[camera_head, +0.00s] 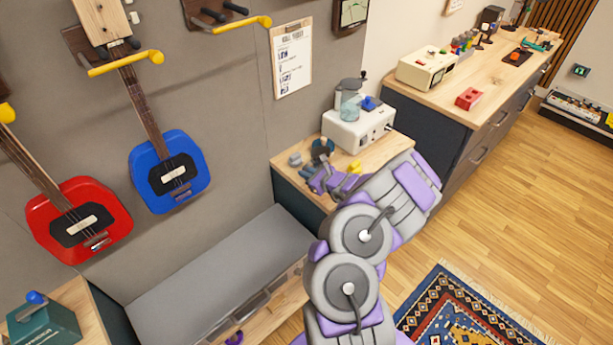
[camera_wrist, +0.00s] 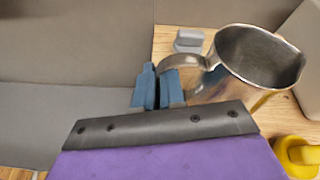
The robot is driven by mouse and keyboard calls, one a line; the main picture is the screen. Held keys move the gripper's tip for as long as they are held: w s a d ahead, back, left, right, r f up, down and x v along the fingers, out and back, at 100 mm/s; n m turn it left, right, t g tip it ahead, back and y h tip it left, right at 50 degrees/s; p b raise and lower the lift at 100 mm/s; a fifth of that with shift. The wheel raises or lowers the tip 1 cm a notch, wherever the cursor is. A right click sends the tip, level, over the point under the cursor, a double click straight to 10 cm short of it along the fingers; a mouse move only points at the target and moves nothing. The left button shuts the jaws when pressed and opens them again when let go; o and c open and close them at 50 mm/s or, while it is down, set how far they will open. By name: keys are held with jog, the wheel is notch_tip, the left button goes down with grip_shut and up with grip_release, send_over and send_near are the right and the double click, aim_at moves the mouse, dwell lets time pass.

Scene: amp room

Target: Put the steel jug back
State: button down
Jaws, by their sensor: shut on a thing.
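The steel jug (camera_wrist: 250,52) is a shiny open metal vessel with a curved handle (camera_wrist: 183,62) on its left side, seen in the wrist view. My gripper (camera_wrist: 160,88) is shut on the handle with its blue-grey fingers. The jug's mouth faces up and it looks empty. In the head view my gripper (camera_head: 323,160) is over the small wooden counter (camera_head: 286,166), in front of a white machine (camera_head: 350,131). I cannot clearly pick out the jug there. Whether its base touches the wood is hidden.
A small grey object (camera_wrist: 189,39) lies on the wood beside the jug. A yellow item (camera_wrist: 297,155) is close at the right. The white machine carries a translucent tank (camera_head: 349,106). A grey bench (camera_head: 215,265) is at left, with blue (camera_head: 170,172) and red (camera_head: 78,220) guitars above.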

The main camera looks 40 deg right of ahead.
jog(key=shift+f, duration=0.35)
jog(key=shift+r, duration=0.15)
jog(key=c, duration=1.2)
grip_release()
jog(key=shift+c, duration=0.2)
